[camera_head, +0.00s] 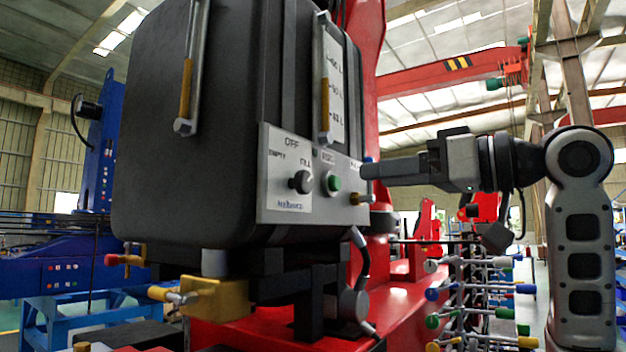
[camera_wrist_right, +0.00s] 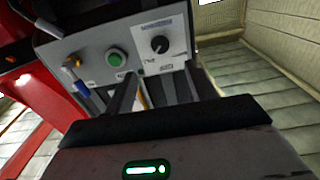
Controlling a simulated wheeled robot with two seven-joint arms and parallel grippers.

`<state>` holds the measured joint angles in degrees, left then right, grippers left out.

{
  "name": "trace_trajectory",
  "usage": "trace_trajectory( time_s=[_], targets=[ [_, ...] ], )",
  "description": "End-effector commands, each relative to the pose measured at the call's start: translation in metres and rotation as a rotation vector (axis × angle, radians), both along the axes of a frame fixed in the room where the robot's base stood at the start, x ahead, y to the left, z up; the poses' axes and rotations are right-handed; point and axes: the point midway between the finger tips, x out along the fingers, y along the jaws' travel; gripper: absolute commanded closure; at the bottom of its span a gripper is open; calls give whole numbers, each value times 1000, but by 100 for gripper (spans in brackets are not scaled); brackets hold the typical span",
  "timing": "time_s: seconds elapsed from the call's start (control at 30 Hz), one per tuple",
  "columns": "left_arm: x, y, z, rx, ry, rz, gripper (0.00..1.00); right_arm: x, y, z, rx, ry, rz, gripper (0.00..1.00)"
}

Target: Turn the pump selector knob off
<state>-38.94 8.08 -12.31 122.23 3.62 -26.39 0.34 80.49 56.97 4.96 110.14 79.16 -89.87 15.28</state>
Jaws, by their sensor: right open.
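The pump selector knob (camera_head: 301,182) is a round black knob on a pale grey panel (camera_head: 285,211) on the front of a large dark tank. OFF is printed above it, EMPTY to its upper left and FILL to its upper right. The knob also shows in the right wrist view (camera_wrist_right: 160,45), with a small light mark whose direction I cannot read surely. My right gripper (camera_head: 366,171) is at the panel's right side, apart from the knob. In the right wrist view its fingers (camera_wrist_right: 163,82) are spread and empty, with the knob beyond them. My left gripper is out of view.
A green button (camera_head: 333,183) sits just right of the knob. Gauge tubes (camera_head: 326,80) rise above the panel. Yellow valve fittings (camera_head: 215,298) stick out below the tank.

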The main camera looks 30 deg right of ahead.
Motion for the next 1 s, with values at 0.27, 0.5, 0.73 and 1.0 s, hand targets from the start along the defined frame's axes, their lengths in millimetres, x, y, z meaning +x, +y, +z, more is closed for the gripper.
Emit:
trace_trajectory(
  time_s=[0.27,0.5,0.73,1.0],
  targets=[
    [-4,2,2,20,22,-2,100,59,25,2,1,4,5,45],
    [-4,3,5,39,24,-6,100,97,41,1,1,1,3,45],
    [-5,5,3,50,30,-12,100,113,47,0,1,0,1,45],
    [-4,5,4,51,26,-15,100,114,47,0,0,0,0,45]
  ],
)
